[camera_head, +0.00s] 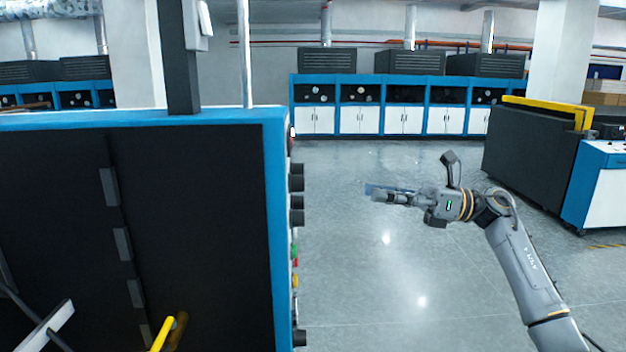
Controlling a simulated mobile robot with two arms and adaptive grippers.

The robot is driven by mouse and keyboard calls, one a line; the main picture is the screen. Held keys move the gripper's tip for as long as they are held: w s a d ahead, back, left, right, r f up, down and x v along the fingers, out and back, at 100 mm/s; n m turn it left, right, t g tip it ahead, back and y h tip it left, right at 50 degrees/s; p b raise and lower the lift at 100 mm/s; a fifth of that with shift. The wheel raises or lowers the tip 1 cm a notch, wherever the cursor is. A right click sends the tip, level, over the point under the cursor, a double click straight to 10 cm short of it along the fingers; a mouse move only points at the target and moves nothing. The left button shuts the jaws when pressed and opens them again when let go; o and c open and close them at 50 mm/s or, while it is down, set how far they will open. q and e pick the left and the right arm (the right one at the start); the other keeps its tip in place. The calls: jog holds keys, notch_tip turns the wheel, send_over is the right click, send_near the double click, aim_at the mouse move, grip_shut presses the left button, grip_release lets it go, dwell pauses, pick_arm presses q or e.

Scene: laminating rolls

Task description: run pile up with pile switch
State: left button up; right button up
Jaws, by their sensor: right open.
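A large machine cabinet with a black face (200,220) and a blue frame (277,220) fills the left side. Along its right edge is a column of controls seen nearly edge-on: several black knobs (297,185), a green button (294,249), a red one (294,262), a yellow one (295,281) and a black knob (299,338) lowest. I cannot tell which is the pile switch; no labels are readable. My right gripper (410,178) is open and empty, to the right of the controls and apart from them. My left gripper is not in view.
A yellow bar (162,333) shows at the machine's lower front. Blue and white cabinets (405,118) line the back wall. A dark machine with a yellow top edge (530,150) stands at right. The grey floor (390,270) between is clear.

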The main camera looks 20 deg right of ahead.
aim_at(296, 183)
jog(key=s+r+n+g+h, duration=0.1)
jog(key=s+r+n, duration=0.2)
jog(key=p+x, duration=0.6)
jog(key=x, duration=0.7)
jog(key=shift+a+f, duration=0.2)
jog(key=shift+a, duration=0.15)
jog(key=shift+s, duration=0.1)
jog(key=shift+c, duration=0.2)
grip_shut()
